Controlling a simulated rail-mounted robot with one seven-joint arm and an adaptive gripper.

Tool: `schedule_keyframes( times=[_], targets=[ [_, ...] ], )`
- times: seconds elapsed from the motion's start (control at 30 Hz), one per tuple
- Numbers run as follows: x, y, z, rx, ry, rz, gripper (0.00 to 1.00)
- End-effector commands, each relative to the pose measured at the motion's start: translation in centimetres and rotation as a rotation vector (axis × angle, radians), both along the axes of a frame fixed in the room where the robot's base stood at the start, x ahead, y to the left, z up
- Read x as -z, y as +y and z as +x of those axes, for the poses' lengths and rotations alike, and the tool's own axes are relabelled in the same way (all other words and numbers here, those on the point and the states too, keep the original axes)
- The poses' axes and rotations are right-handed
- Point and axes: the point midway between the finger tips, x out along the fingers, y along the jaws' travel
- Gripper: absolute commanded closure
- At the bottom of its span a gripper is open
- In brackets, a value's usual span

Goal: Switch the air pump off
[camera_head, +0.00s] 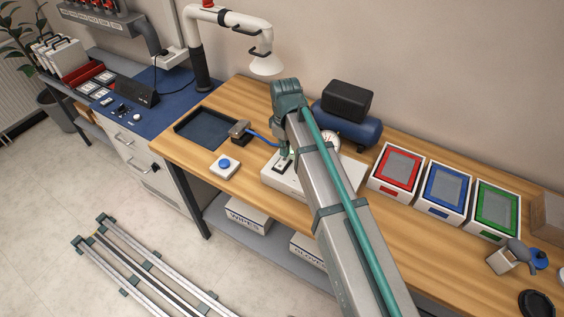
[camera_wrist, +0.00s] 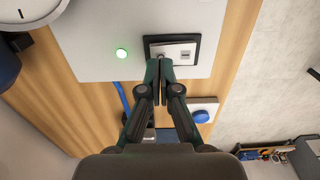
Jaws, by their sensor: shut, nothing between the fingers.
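The air pump (camera_head: 348,117), a black and blue unit, stands at the back of the wooden bench, partly behind my arm. In front of it lies a white control box (camera_head: 273,181), also in the wrist view (camera_wrist: 90,32). It carries a black-framed switch (camera_wrist: 196,54) with a light plate, and a green lamp (camera_wrist: 122,53) that looks lit. My gripper (camera_wrist: 159,62) is shut and empty, its fingertips at the switch's near edge. I cannot tell whether they touch it. In the head view my gripper (camera_head: 285,151) is over the box, and my arm hides the box's right part.
A round gauge (camera_head: 331,141) is beside the box. A blue button (camera_head: 225,163) on a white base sits to its left, near a dark tray (camera_head: 186,119). Red (camera_head: 397,170), blue (camera_head: 444,190) and green (camera_head: 494,208) framed bins stand to the right.

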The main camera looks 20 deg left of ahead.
Motion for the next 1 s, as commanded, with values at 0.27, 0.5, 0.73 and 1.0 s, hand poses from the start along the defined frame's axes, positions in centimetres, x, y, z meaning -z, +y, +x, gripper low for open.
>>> schedule_keyframes(
  times=[0.27, 0.5, 0.73, 1.0],
  targets=[
    [0.00, 0.00, 0.00, 0.000, 0.000, 0.000, 1.00],
    [0.04, 0.00, 0.00, 0.000, 0.000, 0.000, 1.00],
    [0.29, -0.01, -0.01, 0.000, 0.000, 0.000, 1.00],
    [0.66, 0.00, 0.00, 0.000, 0.000, 0.000, 1.00]
  ],
)
